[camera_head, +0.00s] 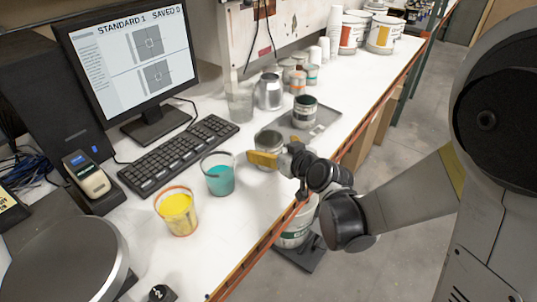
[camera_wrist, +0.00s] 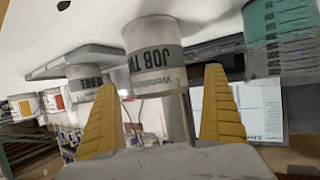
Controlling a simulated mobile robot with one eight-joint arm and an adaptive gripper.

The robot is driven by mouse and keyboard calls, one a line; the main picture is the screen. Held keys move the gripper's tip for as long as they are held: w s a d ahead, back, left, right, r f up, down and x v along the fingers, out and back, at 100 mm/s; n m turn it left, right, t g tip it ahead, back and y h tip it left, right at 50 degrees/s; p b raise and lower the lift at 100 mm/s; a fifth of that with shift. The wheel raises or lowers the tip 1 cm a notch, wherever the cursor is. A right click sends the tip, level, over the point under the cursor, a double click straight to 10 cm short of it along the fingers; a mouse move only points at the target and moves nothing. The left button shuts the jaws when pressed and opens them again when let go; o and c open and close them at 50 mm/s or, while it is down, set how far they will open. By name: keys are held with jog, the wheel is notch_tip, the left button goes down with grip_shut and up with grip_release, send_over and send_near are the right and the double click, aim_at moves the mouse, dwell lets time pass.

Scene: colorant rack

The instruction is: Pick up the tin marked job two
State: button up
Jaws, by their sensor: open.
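The tin marked JOB TW, its last letter cut off at the edge, shows upside down in the wrist view (camera_wrist: 152,50), pale with a grey label band. In the head view the tin (camera_head: 267,139) stands on the white bench, partly hidden behind my gripper (camera_head: 262,158). My gripper's two yellow fingers are open in the wrist view (camera_wrist: 161,82), one to each side of the tin's line. They look empty, with the tin beyond their tips; whether either touches it I cannot tell.
Another tin (camera_head: 304,111) stands on a grey tray (camera_head: 325,118) just behind. A cup of teal liquid (camera_head: 219,178) is close to the left, and a yellow cup (camera_head: 177,212) is nearer. A keyboard (camera_head: 180,153) and monitor (camera_head: 128,55) stand left. The bench's orange front edge (camera_head: 262,245) runs below my arm.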

aim_at(269, 131)
jog(key=x, duration=0.3)
jog(key=shift+w+b, duration=0.25)
jog(key=shift+b, duration=0.15)
jog(key=c, duration=1.2)
jog(key=shift+c, duration=0.2)
jog(key=shift+r, duration=0.15)
notch_tip(269, 131, up, 5)
jog(key=p, duration=0.3)
jog(key=shift+f, duration=0.25)
jog(key=s+d+r+p, duration=0.4)
jog(key=d+r, duration=0.2)
jog(key=d, duration=0.4)
jog(key=shift+d+r, duration=0.2)
jog(key=shift+d, duration=0.2)
